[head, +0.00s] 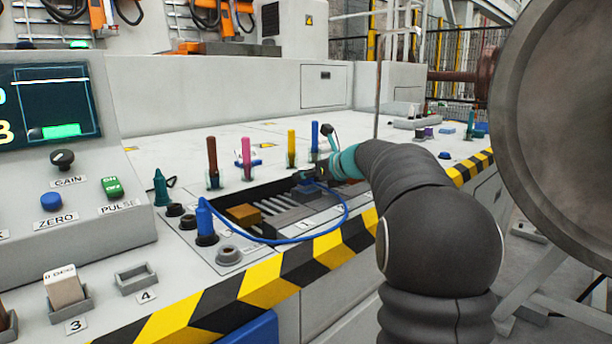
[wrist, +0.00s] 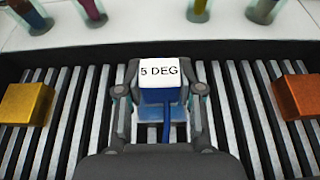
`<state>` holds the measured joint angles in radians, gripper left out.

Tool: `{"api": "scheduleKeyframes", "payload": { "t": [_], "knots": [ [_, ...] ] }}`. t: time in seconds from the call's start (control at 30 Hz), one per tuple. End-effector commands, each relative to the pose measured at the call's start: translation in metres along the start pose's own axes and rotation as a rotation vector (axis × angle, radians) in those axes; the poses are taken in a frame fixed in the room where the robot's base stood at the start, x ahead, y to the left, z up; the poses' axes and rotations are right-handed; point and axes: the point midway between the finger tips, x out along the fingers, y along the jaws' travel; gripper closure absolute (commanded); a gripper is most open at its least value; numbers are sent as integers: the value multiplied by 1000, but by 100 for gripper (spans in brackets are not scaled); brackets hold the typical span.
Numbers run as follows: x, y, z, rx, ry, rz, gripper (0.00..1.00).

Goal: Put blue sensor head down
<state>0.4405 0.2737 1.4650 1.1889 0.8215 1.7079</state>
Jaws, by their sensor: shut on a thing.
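The blue sensor head (wrist: 158,96) is between the fingers of my gripper (head: 308,178), which is shut on it. A white face marked "5 DEG" (wrist: 160,72) sits at its far side in the wrist view, and a blue cable (wrist: 167,130) runs back from it. In the head view my gripper is at the right part of a sunken tray in the bench, and the head is mostly hidden. The wrist view shows dark and light ribs (wrist: 72,110) around and below it. I cannot tell whether the head touches the ribs.
A yellow block (wrist: 27,103) lies left on the ribs and an orange block (wrist: 297,97) right. The blue cable (head: 300,236) loops over the bench edge to a blue plug (head: 205,222). Upright coloured pens, including a pink one (head: 247,158), stand behind the tray. A large wheel (head: 560,130) is at right.

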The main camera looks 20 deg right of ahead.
Motion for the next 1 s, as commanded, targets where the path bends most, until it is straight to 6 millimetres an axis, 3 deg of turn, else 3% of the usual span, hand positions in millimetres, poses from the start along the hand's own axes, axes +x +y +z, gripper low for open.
{"api": "scheduleKeyframes", "payload": {
  "t": [0.07,0.1,0.17,0.2,0.57,0.73,1.0],
  "knots": [
    [1,0,-3,1,0,0,100],
    [1,0,-2,0,0,0,56],
    [1,0,-2,1,0,0,41],
    [1,0,-2,1,0,0,39],
    [-1,0,3,-1,0,0,39],
    [-24,-1,3,0,-1,-3,39],
    [-79,-1,3,0,-1,-3,39]
  ]
}}
